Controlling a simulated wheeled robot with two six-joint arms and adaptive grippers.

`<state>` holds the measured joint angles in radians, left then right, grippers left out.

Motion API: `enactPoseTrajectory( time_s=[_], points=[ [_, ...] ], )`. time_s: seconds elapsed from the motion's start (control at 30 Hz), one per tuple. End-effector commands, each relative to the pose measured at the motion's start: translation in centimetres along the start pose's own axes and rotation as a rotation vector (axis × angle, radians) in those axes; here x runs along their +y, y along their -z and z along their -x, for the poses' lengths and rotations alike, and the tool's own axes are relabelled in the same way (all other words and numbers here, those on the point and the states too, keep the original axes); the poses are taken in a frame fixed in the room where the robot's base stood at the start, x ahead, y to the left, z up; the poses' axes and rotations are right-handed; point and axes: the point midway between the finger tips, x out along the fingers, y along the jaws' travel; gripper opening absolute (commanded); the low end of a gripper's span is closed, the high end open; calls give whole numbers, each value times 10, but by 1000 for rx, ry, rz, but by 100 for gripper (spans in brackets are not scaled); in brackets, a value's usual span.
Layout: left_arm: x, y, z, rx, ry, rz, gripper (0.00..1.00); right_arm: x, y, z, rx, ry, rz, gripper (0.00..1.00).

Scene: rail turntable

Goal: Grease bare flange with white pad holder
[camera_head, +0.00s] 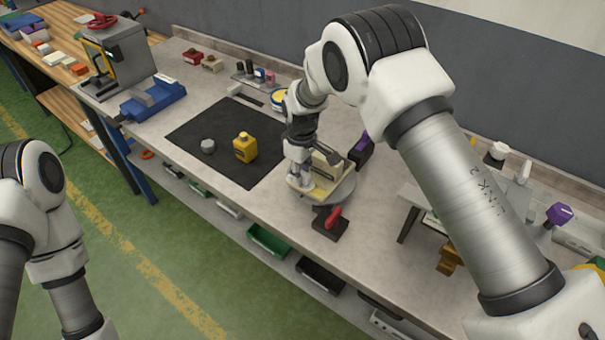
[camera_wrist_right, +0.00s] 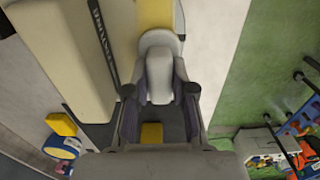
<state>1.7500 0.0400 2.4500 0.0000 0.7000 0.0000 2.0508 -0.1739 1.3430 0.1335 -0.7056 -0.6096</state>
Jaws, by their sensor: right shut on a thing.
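My right gripper (camera_head: 303,168) is over the grey turntable disc (camera_head: 345,192). In the right wrist view my right gripper (camera_wrist_right: 160,100) is shut on the white pad holder (camera_wrist_right: 160,52), whose rounded pale body shows between the fingers. A cream workpiece (camera_head: 328,165) sits on the turntable beside the gripper. In the wrist view the cream workpiece (camera_wrist_right: 65,50) fills the left side, with a dark lettered strip. The pad's underside is hidden, so I cannot tell whether it touches the flange. My left gripper is out of view.
A red-handled clamp (camera_head: 332,222) stands at the turntable's front edge. A purple-topped item (camera_head: 361,148) is just behind right. A blue device (camera_head: 153,98) stands farther left.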

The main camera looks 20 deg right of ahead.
Motion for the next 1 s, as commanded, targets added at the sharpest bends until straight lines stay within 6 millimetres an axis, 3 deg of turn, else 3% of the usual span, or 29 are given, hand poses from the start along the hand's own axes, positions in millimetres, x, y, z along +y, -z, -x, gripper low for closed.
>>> enactPoseTrajectory(
  time_s=[0.23, 0.47, 1.0],
  points=[
    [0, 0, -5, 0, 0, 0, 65, 0, 17, -3, 0, 0, 0, 0],
    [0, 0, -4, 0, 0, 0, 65, 0, 18, -2, -1, 1, 0, 0],
    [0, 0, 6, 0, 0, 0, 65, 0, -2, 0, 0, 0, 0, 0]
  ],
)
